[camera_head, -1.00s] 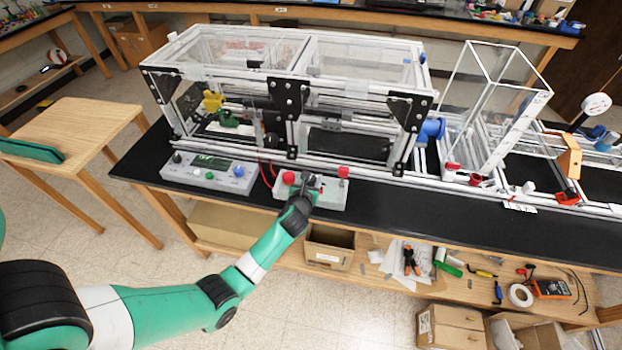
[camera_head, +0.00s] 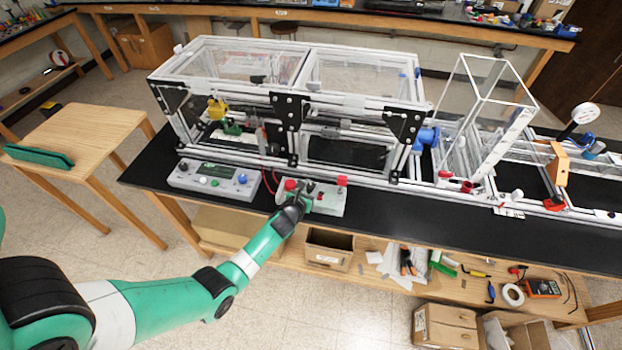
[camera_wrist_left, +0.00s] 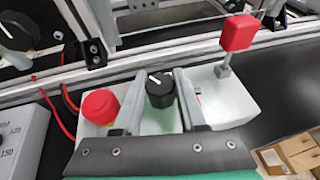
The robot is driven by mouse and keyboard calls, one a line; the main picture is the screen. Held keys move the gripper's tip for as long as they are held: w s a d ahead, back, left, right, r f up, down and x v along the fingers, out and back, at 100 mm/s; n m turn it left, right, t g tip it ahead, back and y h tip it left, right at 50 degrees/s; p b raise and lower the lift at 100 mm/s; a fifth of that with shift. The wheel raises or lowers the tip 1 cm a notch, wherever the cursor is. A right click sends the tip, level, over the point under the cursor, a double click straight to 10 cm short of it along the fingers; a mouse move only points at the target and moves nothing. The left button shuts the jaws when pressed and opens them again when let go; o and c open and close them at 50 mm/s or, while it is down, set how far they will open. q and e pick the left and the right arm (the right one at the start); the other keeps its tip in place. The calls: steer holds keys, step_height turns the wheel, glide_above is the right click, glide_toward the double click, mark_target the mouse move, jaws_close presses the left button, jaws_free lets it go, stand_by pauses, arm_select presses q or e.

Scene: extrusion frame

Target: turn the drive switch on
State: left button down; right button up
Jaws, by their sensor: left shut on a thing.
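A grey-white control box (camera_head: 330,207) sits on the black bench top. It carries a red round button (camera_wrist_left: 99,106), a black rotary knob (camera_wrist_left: 160,92) with a white pointer line, and a red-headed lever (camera_wrist_left: 237,33). The knob is between the button and the lever; I take it for the drive switch. My left gripper (camera_head: 303,196) is over the box. In the left wrist view its two fingers (camera_wrist_left: 162,98) are either side of the knob, shut on it. The pointer line points up and left in that view. In the head view the gripper largely hides the knob. My right gripper is not in view.
A grey panel (camera_head: 215,181) with a display and coloured knobs stands left of the box. Red wires run beside the box. The clear-walled extrusion frame (camera_head: 290,95) stands close behind. The black bench top (camera_head: 430,215) is clear to the right.

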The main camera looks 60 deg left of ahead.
arm_select(q)
steer(key=m+h+p, duration=0.1)
steer(key=p, duration=0.1)
steer(key=m+t+h+p, duration=0.1)
steer(key=p, duration=0.1)
steer(key=shift+a+r, duration=0.2)
steer(key=shift+r, duration=0.2)
steer(key=shift+s+f+m+t+h+p, duration=0.1)
steer(key=shift+m+t+h+p, duration=0.2)
steer(key=shift+m+t, duration=0.1)
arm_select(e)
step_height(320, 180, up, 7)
arm_select(q)
steer(key=m+h, duration=0.1)
steer(key=m+t+h+b, duration=0.1)
steer(key=shift+f+h+b, duration=0.3)
steer(key=shift+f+h, duration=0.05)
steer(key=shift+h, duration=0.05)
steer(key=m+h+b, duration=0.4)
steer(key=shift+d+t+b, duration=0.15)
steer(key=shift+t+b, duration=0.15)
steer(key=shift+b, duration=0.05)
steer(key=shift+r+m+h+b, duration=0.15)
steer(key=shift+m+h+b, duration=0.45)
steer(key=shift+h+b, duration=0.3)
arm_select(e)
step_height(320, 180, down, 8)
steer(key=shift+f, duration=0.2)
arm_select(q)
steer(key=shift+d, duration=0.1)
